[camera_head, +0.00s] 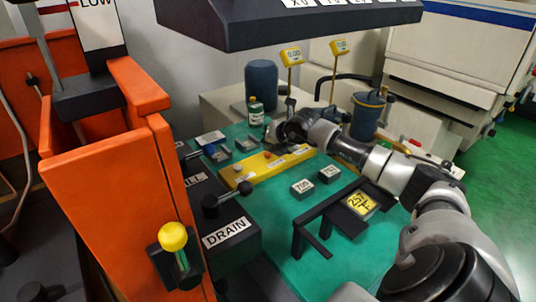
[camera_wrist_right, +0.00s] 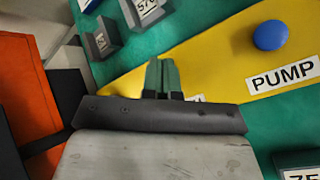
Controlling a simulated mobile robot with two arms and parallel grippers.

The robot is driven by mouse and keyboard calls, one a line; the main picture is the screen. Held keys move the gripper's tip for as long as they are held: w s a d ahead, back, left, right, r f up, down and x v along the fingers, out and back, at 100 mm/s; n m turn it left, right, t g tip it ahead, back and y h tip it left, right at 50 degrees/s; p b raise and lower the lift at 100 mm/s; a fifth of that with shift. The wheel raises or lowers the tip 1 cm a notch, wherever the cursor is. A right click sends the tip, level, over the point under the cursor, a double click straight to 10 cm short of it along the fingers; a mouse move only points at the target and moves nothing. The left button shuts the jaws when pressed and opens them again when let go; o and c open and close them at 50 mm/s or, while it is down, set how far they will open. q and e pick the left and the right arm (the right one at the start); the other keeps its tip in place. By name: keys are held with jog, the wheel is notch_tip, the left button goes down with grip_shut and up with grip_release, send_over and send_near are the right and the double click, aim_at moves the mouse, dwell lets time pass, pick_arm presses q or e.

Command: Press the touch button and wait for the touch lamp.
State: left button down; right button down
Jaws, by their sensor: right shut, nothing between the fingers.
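A yellow button panel (camera_head: 262,168) lies on the green table in the head view, with small round buttons and labels too small to read there. In the right wrist view the panel (camera_wrist_right: 215,75) carries a blue button (camera_wrist_right: 270,35) beside a PUMP label (camera_wrist_right: 283,74). My right gripper (camera_wrist_right: 163,75) is shut and empty, its fingertips over the panel. It covers most of another label, and I cannot tell whether it touches a button. In the head view the right gripper (camera_head: 272,134) is over the panel's far end. I cannot identify the touch button or touch lamp. My left gripper is out of view.
An orange tank (camera_head: 115,205) with a yellow knob (camera_head: 173,237) stands at left. A dark housing (camera_head: 290,25) overhangs the table.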

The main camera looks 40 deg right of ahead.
jog(key=shift+f, duration=0.3)
dwell(0.5)
jog(key=shift+r, duration=0.85)
jog(key=shift+r+p, duration=1.45)
jog(key=shift+r, duration=1.1)
